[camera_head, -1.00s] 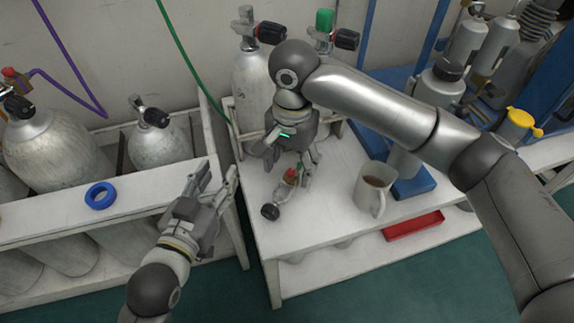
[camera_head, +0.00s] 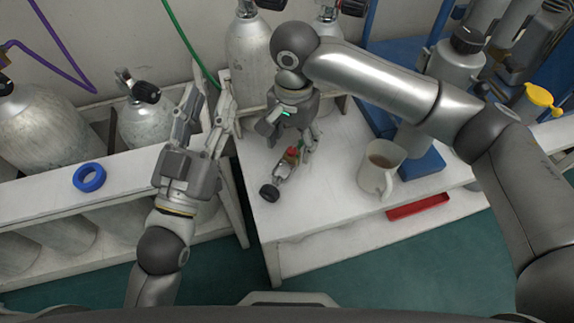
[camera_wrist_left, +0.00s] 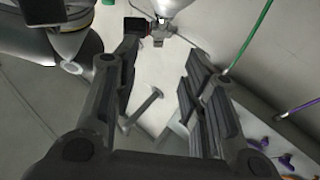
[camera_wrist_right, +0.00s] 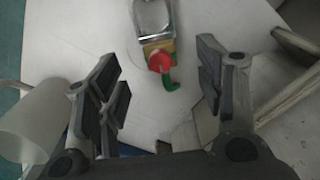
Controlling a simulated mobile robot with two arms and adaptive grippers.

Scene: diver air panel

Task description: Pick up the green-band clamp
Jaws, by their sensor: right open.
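The clamp (camera_head: 283,173) lies on the white table, with a grey metal body, a black knob at its near end, and red and green parts at its far end. In the right wrist view the clamp (camera_wrist_right: 153,18) shows its silver body, a yellowish band, a red knob and a green hook; its other end is cut off by the frame. My right gripper (camera_head: 291,140) is open and empty, close above the clamp's red and green end. My left gripper (camera_head: 207,92) is open and empty, over the gap between the rack and the table.
A white mug (camera_head: 379,170) with brown contents stands right of the clamp. A red tray (camera_head: 418,207) lies by the table's front edge. A grey cylinder (camera_head: 250,55) stands behind my right gripper. A blue ring (camera_head: 89,178) lies on the left rack's ledge (camera_head: 40,205).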

